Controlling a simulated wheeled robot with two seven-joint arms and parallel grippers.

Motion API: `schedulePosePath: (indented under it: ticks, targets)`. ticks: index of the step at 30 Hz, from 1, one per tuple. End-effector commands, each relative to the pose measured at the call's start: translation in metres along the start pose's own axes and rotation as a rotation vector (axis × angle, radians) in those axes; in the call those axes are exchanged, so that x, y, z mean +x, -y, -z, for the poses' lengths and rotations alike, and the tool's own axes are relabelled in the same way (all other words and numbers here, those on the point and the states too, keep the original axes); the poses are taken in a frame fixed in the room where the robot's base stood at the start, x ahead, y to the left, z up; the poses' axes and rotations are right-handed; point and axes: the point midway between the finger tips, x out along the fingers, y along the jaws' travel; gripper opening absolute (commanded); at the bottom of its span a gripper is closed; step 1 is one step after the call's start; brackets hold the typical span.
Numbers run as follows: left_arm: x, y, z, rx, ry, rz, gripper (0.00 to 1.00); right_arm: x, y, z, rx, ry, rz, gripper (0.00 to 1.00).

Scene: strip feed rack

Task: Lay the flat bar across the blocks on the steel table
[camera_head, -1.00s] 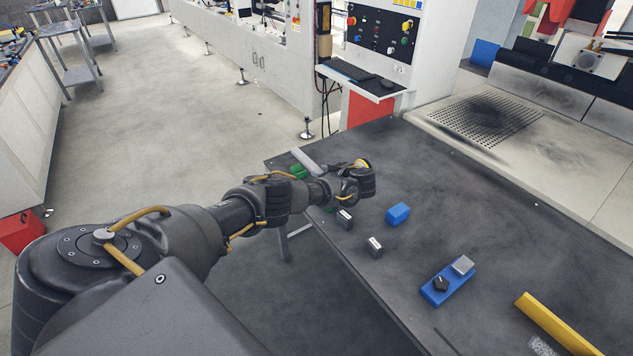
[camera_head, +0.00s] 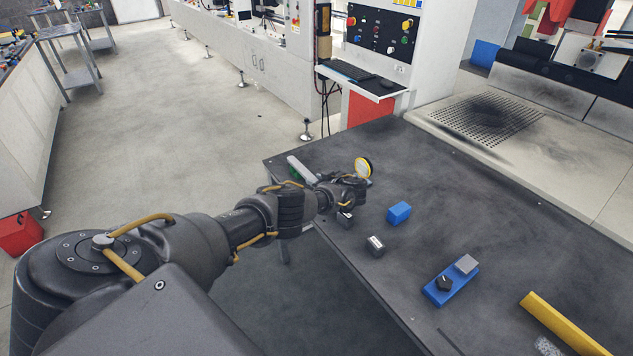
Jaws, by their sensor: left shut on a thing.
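My left gripper (camera_head: 346,190) is over the left part of the dark steel table (camera_head: 440,190). Its fingers are mostly hidden by its own wrist. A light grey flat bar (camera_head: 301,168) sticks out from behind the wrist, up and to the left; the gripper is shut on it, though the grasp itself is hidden. Two small dark blocks with pale tops stand near the table's front edge: one (camera_head: 345,219) just below the gripper in the picture, the other (camera_head: 376,246) further right. Something green (camera_head: 296,174) shows partly behind the bar. My right gripper is not in view.
A blue block (camera_head: 399,213) stands right of the dark blocks. A blue fixture with a black knob (camera_head: 451,280) and a yellow bar (camera_head: 562,322) lie further right. A round yellow-rimmed thing (camera_head: 363,167) is just behind the gripper. The table's back middle is clear.

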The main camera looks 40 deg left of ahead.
Motion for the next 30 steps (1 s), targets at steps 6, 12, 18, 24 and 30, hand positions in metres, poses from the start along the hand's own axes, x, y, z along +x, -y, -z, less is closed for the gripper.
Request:
schedulePosePath:
  ticks: [6,12,18,24,30]
  targets:
    - [0.001,0.0,-0.001,0.0,0.0,0.0,0.43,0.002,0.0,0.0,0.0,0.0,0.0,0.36]
    - [0.0,0.0,-0.001,0.0,0.0,0.0,0.51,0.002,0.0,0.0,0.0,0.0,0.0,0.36]
    - [-0.002,0.0,0.002,0.0,0.0,0.0,0.51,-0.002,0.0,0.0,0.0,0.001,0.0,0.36]
    - [-0.033,0.0,0.003,0.001,0.001,-0.003,0.51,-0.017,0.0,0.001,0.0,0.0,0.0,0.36]
    - [-0.076,-0.001,0.002,0.0,0.001,-0.004,0.51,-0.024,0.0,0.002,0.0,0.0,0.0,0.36]
